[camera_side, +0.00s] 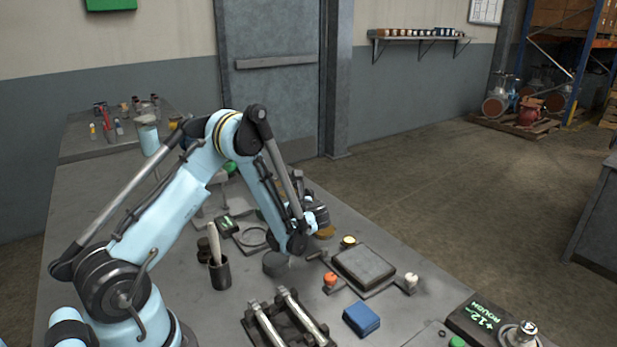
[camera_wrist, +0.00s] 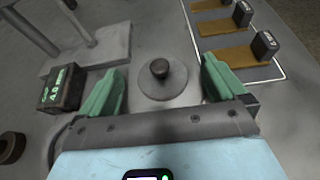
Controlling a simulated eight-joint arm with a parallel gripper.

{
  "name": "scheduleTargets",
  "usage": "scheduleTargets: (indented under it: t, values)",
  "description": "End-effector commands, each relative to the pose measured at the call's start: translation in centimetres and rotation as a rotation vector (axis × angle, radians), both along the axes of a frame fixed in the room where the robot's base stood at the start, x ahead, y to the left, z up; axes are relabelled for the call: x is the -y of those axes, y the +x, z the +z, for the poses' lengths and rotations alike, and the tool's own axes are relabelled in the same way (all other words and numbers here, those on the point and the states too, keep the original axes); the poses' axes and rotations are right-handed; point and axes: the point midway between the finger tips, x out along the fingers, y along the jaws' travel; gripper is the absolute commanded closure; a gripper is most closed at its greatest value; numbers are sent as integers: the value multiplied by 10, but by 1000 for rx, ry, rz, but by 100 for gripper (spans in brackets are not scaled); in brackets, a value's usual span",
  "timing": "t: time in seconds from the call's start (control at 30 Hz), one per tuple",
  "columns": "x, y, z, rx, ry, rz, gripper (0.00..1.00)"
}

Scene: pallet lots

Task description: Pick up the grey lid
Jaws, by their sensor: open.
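The grey lid (camera_wrist: 176,84) is a flat round disc with a dark knob in its middle. It lies on the grey table in the wrist view. My gripper (camera_wrist: 161,72) is open, with one green finger to the left of the lid and the other to its right. I see no contact between the fingers and the lid, and I cannot tell how high the fingers are above it. In the side view my arm reaches down over the middle of the table. I cannot make out the lid or the fingertips surely there.
A dark box with green digits (camera_wrist: 62,88) stands left of the gripper, near a grey stand (camera_wrist: 98,50). Brown pieces with dark blocks (camera_wrist: 238,54) lie at right inside a white outline. A dark tray (camera_side: 363,264) and a blue block (camera_side: 361,318) are on the table.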

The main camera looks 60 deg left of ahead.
Motion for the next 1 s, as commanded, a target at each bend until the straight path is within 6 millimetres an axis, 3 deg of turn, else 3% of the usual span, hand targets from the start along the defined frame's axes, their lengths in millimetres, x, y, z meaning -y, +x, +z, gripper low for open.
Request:
scheduleTargets:
  t: [0.1,0.37,0.73,1.0]
  values:
    - [-9,0,-4,0,0,0,2]
    - [-10,0,-4,-1,0,-1,3]
    - [-10,0,-4,0,0,-1,60]
    - [-10,0,-3,0,1,-1,61]
